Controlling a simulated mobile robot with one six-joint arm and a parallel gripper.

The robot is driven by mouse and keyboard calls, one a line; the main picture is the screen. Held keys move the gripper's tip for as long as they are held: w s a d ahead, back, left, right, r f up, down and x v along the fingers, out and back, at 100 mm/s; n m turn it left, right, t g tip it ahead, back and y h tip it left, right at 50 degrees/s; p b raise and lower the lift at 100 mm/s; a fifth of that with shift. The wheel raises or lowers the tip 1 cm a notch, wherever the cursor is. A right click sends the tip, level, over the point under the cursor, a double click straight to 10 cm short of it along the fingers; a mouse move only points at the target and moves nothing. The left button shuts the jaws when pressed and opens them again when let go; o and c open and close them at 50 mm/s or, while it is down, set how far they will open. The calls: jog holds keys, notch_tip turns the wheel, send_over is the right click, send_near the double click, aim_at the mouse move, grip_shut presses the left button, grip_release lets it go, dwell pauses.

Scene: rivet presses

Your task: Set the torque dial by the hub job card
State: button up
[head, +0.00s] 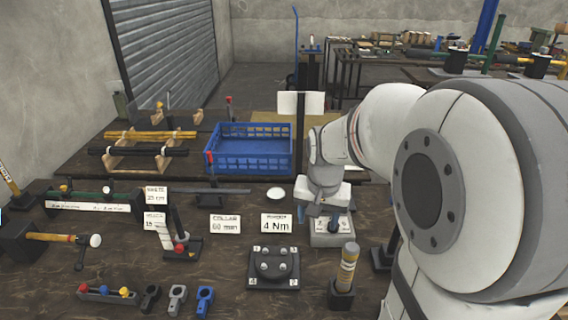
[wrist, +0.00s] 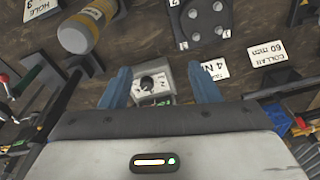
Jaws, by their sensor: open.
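The torque dial is a dark knob on a pale box (head: 332,240) with printed numbers, right of centre on the bench in the head view. The knob (wrist: 150,84) shows between my fingers in the wrist view; its exact setting is too small to read. My gripper (head: 320,216) is open above the box, its blue fingers (wrist: 160,86) to either side of the knob and apparently not touching it. A white card reading "4 Nm" (head: 276,224) stands left of the box. In the wrist view my right finger partly hides this card (wrist: 213,70).
A "COLLAR 60 mm" card (head: 225,224) stands further left. A dark plate with several studs (head: 273,268) and a yellow-banded cylinder in a holder (head: 347,268) are in front. A blue crate (head: 248,150) is behind.

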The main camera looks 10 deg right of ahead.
jog(key=w+d+f+m+p, duration=0.1)
jog(key=w+d+f+m, duration=0.1)
jog(key=w+d+f, duration=0.1)
jog(key=w+d+f+m+g+p, duration=0.1)
jog(key=w+d+f+m+p, duration=0.1)
jog(key=w+d+f+m, duration=0.1)
jog(key=w+d+f+m+p, duration=0.1)
jog(key=w+d+f+m, duration=0.1)
jog(key=w+d, duration=0.3)
jog(key=shift+w+f+g, duration=0.15)
jog(key=shift+w+f, duration=0.1)
jog(key=shift+w, duration=0.3)
jog(key=shift+w+f+g, duration=0.15)
jog(key=shift+w+f, duration=0.05)
jog(key=shift+w, duration=0.35)
jog(key=shift+w+d+f+m+p, duration=0.1)
jog(key=shift+w+f+m+p, duration=0.05)
jog(key=shift+f+m+p, duration=0.15)
jog(key=shift+f, duration=0.4)
notch_tip(320, 180, down, 7)
jog(key=shift+f+p, duration=0.1)
jog(key=shift+p, duration=0.7)
